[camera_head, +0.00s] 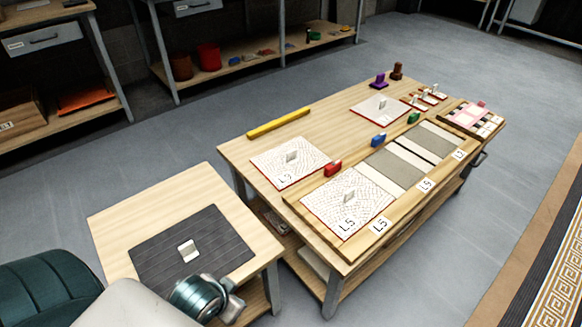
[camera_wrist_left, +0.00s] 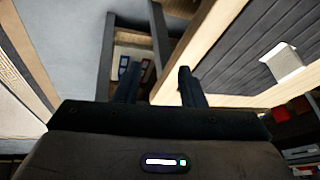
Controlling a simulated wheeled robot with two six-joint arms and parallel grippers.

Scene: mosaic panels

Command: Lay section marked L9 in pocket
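A white cracked-pattern section (camera_head: 290,163) lies on the main table's left part. Its mark reads like L7 or L9; I cannot tell which. A section marked L5 (camera_head: 335,215) lies in the wooden tray's (camera_head: 300,217) near pocket. The pocket by the L9 label (camera_head: 425,184) shows an empty grey floor (camera_head: 388,168). Another patterned section (camera_head: 368,112) lies farther back, its mark unreadable. Each section has a pale upright grip block. My left gripper (camera_head: 232,298) is over the side table's front edge; its fingers are apart and empty in the wrist view (camera_wrist_left: 158,85). My right gripper is out of view.
A dark ribbed mat (camera_head: 150,255) with a white block (camera_head: 188,250) lies on the side table. A yellow bar (camera_head: 279,122) lies at the main table's left edge.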

